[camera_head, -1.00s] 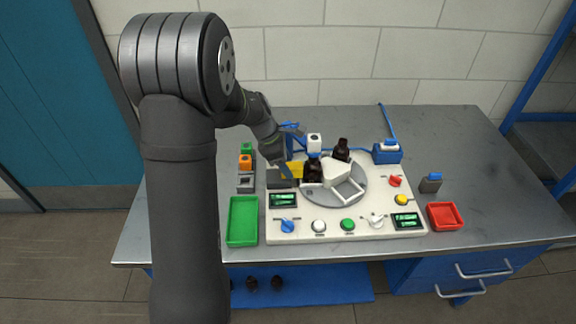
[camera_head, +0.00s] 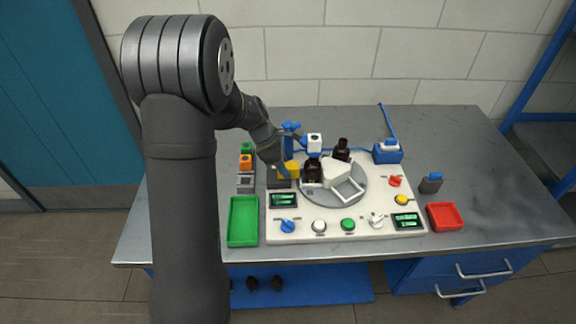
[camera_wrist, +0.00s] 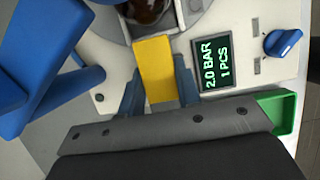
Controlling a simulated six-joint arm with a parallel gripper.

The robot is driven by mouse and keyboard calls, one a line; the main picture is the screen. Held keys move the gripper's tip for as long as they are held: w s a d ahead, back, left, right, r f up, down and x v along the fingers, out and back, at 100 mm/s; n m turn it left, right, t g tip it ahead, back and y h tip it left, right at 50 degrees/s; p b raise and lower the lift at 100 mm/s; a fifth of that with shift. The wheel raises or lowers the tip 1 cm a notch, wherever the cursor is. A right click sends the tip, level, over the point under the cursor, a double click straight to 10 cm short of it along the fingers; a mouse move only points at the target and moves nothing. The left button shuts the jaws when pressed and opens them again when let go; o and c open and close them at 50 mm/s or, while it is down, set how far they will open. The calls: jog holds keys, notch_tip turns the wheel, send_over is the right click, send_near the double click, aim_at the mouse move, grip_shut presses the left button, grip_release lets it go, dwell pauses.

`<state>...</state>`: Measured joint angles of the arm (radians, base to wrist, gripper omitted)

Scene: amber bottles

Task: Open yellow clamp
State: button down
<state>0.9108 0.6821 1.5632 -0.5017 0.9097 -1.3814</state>
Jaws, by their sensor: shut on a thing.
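The yellow clamp (camera_wrist: 154,66) shows in the wrist view as a yellow bar, its far end close to an amber bottle (camera_wrist: 146,12). My gripper (camera_wrist: 158,88) is shut on the yellow clamp, one blue-grey finger on each side. In the head view the yellow clamp (camera_head: 290,169) is at the left of the round grey turntable (camera_head: 315,200), partly hidden by my gripper (camera_head: 284,172). One amber bottle (camera_head: 312,173) stands beside the clamp, another amber bottle (camera_head: 342,151) farther back.
The white panel carries knobs, buttons and a green display (camera_wrist: 211,60). A green tray (camera_head: 243,222) lies at the left, a red tray (camera_head: 445,216) at the right. A blue fixture (camera_wrist: 40,60) stands close beside my gripper. A white guard (camera_head: 337,173) sits on the turntable.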

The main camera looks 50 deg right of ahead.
jog(key=shift+w+a, duration=0.75)
jog(key=shift+w, duration=0.05)
jog(key=c, duration=1)
grip_release()
jog(key=shift+c, duration=0.2)
jog(key=shift+r, duration=0.1)
jog(key=v, duration=1.7)
jog(key=shift+r, duration=0.15)
jog(key=shift+a, duration=0.1)
jog(key=x, duration=1.7)
jog(key=shift+s+f, duration=0.15)
jog(key=shift+f, duration=0.15)
jog(key=shift+s+d, duration=0.2)
jog(key=shift+d, duration=0.2)
